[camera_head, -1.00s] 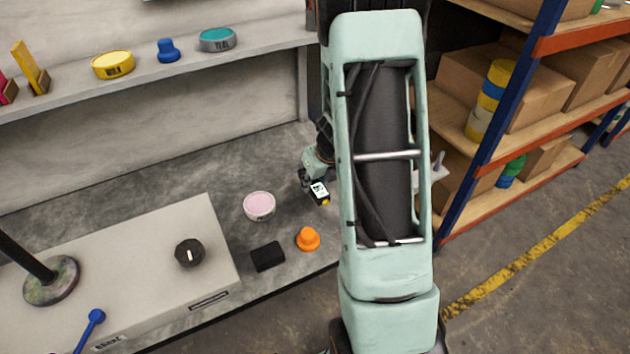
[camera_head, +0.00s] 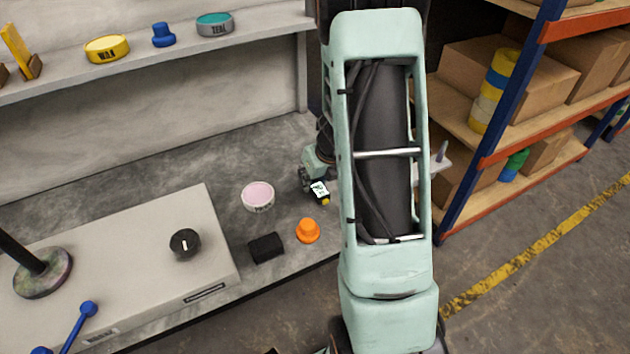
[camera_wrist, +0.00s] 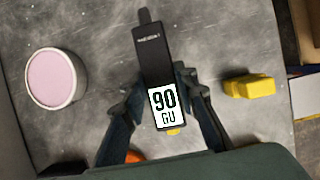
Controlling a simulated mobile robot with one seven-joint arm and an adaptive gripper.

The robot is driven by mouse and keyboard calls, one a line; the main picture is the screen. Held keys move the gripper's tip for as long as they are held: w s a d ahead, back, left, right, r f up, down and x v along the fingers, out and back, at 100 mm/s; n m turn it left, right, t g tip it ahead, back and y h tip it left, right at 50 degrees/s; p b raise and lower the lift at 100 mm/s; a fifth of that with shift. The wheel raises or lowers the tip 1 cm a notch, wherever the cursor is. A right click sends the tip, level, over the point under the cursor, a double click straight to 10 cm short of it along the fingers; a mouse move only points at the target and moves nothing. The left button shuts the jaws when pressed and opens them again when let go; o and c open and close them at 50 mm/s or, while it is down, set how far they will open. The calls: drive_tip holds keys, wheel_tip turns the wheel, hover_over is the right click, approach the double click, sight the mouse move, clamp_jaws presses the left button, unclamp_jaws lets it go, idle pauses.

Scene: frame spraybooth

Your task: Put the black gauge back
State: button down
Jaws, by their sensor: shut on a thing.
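The black gauge (camera_wrist: 152,58) is a dark handheld block with a white display reading "90 GU". It also shows small in the head view (camera_head: 319,188), beside my arm. My gripper (camera_wrist: 160,88) is shut on it, one finger on each side, and the display end faces the wrist camera. My gripper (camera_head: 312,180) is over the right part of the grey bench (camera_head: 150,170). Whether the gauge touches the bench is unclear. A yellow bit shows just under its display end.
A pink-filled tin (camera_head: 258,196), orange knob-like thing (camera_head: 308,231) and black block (camera_head: 266,248) stand on the bench. A yellow piece (camera_wrist: 250,86) lies right of the gauge. A grey box (camera_head: 120,235) is at left; a shelf (camera_head: 135,75) with tins is behind.

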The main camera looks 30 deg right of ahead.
drive_tip(key=shift+f+b, duration=0.45)
drive_tip(key=shift+f, duration=0.15)
drive_tip(key=c, duration=1.5)
unclamp_jaws()
drive_tip(key=shift+r, duration=0.1)
drive_tip(key=shift+o, duration=0.2)
drive_tip(key=v, duration=1.2)
